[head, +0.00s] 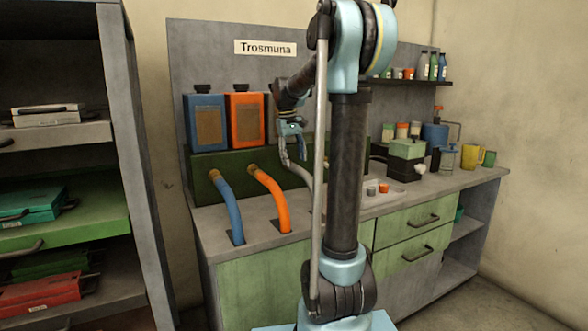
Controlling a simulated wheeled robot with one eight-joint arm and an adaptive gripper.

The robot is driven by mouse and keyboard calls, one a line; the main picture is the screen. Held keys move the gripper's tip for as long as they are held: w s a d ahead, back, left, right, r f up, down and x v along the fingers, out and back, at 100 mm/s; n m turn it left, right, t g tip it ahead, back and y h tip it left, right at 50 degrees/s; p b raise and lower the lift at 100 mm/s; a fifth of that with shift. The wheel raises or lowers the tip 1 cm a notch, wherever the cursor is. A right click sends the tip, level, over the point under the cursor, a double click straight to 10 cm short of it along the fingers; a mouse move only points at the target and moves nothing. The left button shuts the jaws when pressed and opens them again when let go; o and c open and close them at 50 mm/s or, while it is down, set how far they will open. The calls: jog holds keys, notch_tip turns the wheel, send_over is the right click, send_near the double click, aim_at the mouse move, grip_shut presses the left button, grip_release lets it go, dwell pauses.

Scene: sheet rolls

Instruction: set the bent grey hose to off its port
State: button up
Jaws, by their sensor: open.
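The bent grey hose (298,170) shows in the head view to the right of the orange hose, in front of the low dark green box (237,165). Its lower part runs down to the right and goes behind my arm. Its upper end is just below my gripper (289,138), and its port is not clearly visible. My gripper is open and points down at the hose's upper end. I cannot tell whether the fingers touch the hose.
A blue hose (229,210) and an orange hose (272,200) run from brass ports to the grey worktop (310,228). Blue and orange canisters (245,119) stand on the box. Jars and a green machine (406,150) are at right; shelving (130,130) stands left.

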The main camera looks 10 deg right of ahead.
aim_at(295, 165)
jog(key=shift+w+d+f, duration=0.1)
jog(key=shift+d+f, duration=0.05)
jog(key=shift+f, duration=0.9)
jog(key=shift+d+f, duration=0.15)
jog(key=shift+f, duration=0.9)
grip_shut()
